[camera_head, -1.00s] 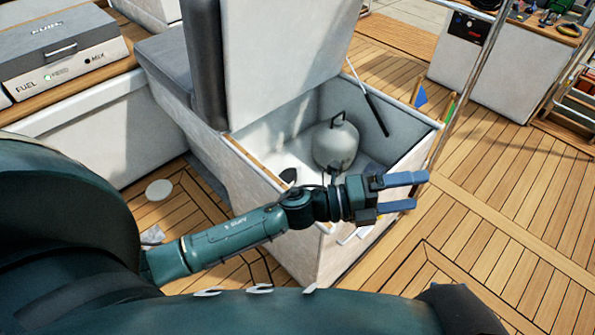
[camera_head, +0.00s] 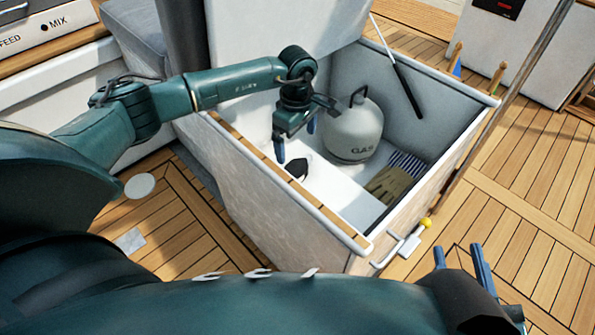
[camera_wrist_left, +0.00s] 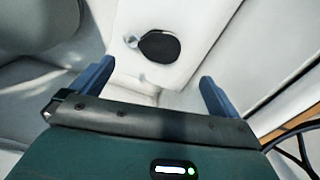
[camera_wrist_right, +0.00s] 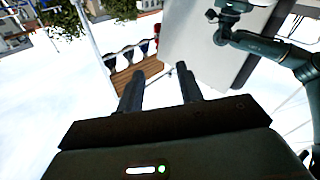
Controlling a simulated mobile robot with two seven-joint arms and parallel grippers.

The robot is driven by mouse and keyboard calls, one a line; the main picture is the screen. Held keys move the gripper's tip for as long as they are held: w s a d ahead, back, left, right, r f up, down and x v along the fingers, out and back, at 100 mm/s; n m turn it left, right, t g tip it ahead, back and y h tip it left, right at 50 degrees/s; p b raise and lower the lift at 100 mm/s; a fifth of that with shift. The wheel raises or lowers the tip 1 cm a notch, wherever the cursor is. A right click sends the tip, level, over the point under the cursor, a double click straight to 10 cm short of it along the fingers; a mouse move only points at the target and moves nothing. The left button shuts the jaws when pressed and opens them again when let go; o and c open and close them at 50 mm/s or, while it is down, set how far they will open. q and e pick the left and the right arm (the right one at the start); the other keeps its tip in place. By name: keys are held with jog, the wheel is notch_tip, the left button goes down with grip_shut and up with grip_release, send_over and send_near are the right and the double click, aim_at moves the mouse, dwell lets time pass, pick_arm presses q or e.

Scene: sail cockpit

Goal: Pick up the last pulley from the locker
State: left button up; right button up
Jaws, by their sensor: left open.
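The black pulley (camera_head: 297,169) lies on a white ledge inside the open locker (camera_head: 232,160). In the left wrist view the dark, rounded pulley (camera_wrist_left: 159,46) with a small metal fitting lies ahead, between the lines of my two fingers. My left gripper (camera_head: 295,141) points down into the locker, open and empty, above the pulley and not touching it. It also shows open in the left wrist view (camera_wrist_left: 155,80). My right gripper (camera_head: 461,258) is outside the locker at the lower right, its fingers apart and empty.
A grey gas bottle (camera_head: 353,132) stands in the locker, right of my left gripper. A dark rod (camera_head: 399,68) leans on the back wall. The raised lid (camera_head: 290,25) is close behind my left arm.

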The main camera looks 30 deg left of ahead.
pick_arm(q)
send_over(297, 166)
notch_tip(297, 166, down, 4)
jog(key=shift+s+d+f+b, duration=0.1)
jog(key=shift+s+b, duration=0.05)
jog(key=shift+b, duration=0.25)
notch_tip(297, 166, down, 5)
jog(key=shift+b, duration=1.15)
jog(key=c, duration=1.1)
pick_arm(e)
jog(key=shift+w+a+f+m, duration=0.1)
jog(key=shift+w+a+m, duration=0.15)
jog(key=shift+a+m, duration=0.05)
pick_arm(q)
jog(key=shift+c, duration=0.2)
